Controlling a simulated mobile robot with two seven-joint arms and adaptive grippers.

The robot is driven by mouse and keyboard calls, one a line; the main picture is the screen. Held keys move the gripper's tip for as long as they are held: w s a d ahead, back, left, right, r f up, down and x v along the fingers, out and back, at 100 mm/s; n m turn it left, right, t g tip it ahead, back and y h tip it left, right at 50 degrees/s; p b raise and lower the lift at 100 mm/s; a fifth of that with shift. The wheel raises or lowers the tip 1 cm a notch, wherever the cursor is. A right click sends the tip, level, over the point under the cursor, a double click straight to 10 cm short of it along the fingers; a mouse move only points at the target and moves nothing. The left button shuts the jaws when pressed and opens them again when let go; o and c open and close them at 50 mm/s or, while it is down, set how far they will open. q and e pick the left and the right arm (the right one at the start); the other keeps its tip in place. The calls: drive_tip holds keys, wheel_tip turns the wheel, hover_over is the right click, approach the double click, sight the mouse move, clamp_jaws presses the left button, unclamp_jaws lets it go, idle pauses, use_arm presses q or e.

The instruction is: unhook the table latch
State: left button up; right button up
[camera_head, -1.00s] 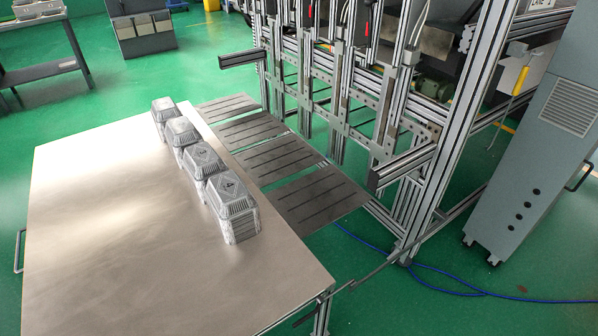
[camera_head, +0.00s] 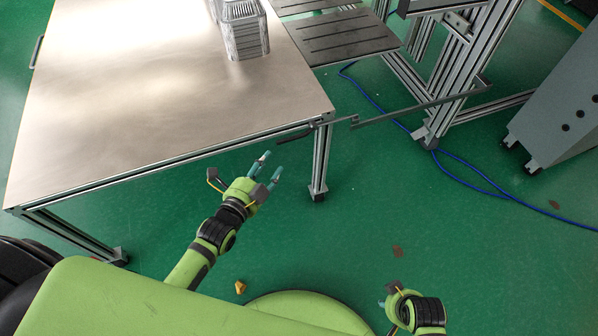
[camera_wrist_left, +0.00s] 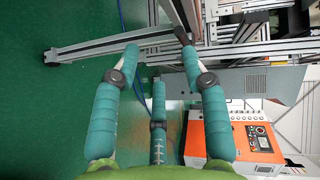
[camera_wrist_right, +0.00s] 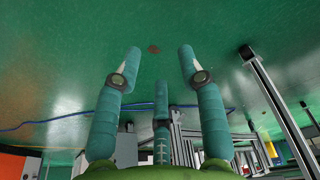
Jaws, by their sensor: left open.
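The table latch (camera_head: 322,122) sits at the table's near right corner. Its dark handle (camera_head: 295,134) lies along the table edge, and a long metal bar (camera_head: 420,104) runs from the corner toward the machine frame. My left gripper (camera_head: 270,165) is open and empty, below and a little left of the handle, apart from it. In the left wrist view a dark-ended bar (camera_wrist_left: 182,36) shows beyond the right fingertip; I cannot tell if it is the handle. My right gripper (camera_wrist_right: 160,55) is open and empty over the floor; in the head view it is low at the right.
The metal table (camera_head: 150,90) carries stacked foil trays (camera_head: 245,40) near its right edge. A slotted plate (camera_head: 340,38) and the machine frame (camera_head: 460,75) stand beyond. A blue cable (camera_head: 470,172) lies on the green floor.

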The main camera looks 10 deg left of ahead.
use_arm(q)
drive_tip(key=r+b+x, duration=0.1)
drive_tip(key=b+x, duration=0.1)
drive_tip(key=x, duration=0.5)
drive_tip(key=shift+w+d+r+m+t, duration=0.3)
drive_tip(key=shift+d+r+m, duration=0.1)
drive_tip(key=shift+r, duration=0.2)
use_arm(e)
drive_tip(key=r, duration=0.3)
drive_tip(key=w+r, duration=0.1)
drive_tip(key=r, duration=0.1)
drive_tip(key=shift+d+r, duration=0.15)
drive_tip(key=shift+d, duration=0.1)
use_arm(q)
drive_tip(key=shift+s, duration=0.1)
drive_tip(key=shift+c, duration=0.4)
clamp_jaws()
